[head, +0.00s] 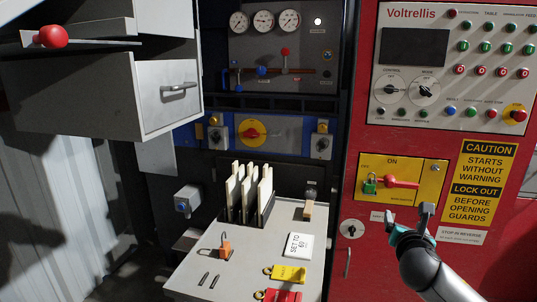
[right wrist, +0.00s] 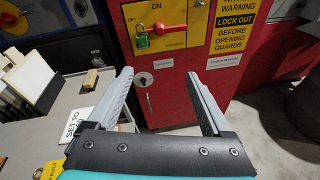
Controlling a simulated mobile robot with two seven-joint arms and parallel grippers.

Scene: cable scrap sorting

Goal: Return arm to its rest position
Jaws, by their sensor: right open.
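My right gripper (head: 408,219) is at the lower right of the head view, in front of the red cabinet (head: 357,262). In the right wrist view its two fingers (right wrist: 160,75) are spread, with nothing between them. The yellow switch panel (head: 434,170) is above and beyond the fingertips. A green padlock (head: 370,184) hangs at the left end of its red handle (head: 400,182); it also shows in the right wrist view (right wrist: 142,40). The gripper is apart from both. My left gripper is not in view.
A grey table (head: 213,259) stands left of my right arm. It bears a rack of pale boards (head: 245,188), a "SET TO 60" card (head: 298,245), an orange padlock (head: 225,247), and yellow (head: 288,274) and red tags (head: 283,295). A grey drawer unit (head: 165,95) juts out upper left.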

